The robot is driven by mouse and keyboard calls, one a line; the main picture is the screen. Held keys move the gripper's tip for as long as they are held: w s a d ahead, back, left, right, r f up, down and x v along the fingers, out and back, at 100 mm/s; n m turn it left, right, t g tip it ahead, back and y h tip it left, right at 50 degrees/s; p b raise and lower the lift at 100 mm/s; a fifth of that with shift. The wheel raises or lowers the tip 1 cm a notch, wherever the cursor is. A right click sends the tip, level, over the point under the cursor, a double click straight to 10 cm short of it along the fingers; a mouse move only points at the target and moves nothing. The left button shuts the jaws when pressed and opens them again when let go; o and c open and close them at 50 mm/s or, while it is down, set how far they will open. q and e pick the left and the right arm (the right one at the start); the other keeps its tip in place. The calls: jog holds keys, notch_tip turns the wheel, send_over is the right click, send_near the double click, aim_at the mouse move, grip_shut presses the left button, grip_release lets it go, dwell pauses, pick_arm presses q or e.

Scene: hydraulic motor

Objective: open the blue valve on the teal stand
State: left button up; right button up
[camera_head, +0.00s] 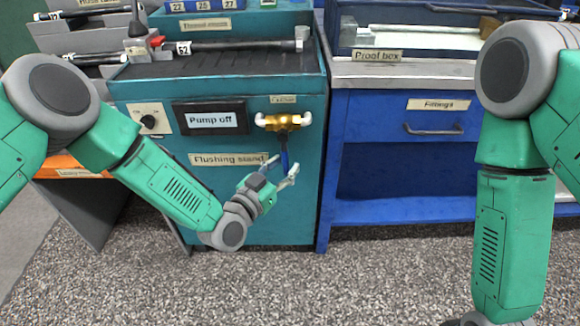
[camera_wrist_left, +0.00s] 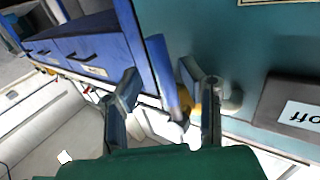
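The teal stand (camera_head: 255,185), labelled "Flushing stand", is in the middle of the head view. A brass valve (camera_head: 283,121) with white pipe ends sits on its front, upper right. Its blue handle (camera_head: 284,155) hangs straight down. My left gripper (camera_head: 282,174) is at the handle's lower end, its fingers apart with the handle's end seen between them. In the left wrist view the two fingers (camera_wrist_left: 166,100) are spread, with the blue handle (camera_wrist_left: 185,100) and brass (camera_wrist_left: 192,75) nearer the right finger. Contact cannot be told. My right gripper is below the head view's edge.
A "Pump off" display (camera_head: 210,118) and a black knob (camera_head: 148,121) are left of the valve. A blue bench (camera_head: 390,150) with a "Fittings" drawer stands close on the right. Speckled floor (camera_head: 340,280) in front is clear.

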pick_arm(q)
jog(key=shift+x, duration=0.85)
jog(key=shift+w+d, duration=0.1)
jog(key=shift+d, duration=0.05)
grip_shut()
jog(key=shift+a+f, duration=0.25)
jog(key=shift+a, duration=0.35)
jog(key=shift+d, duration=0.25)
jog(key=shift+n, duration=0.3)
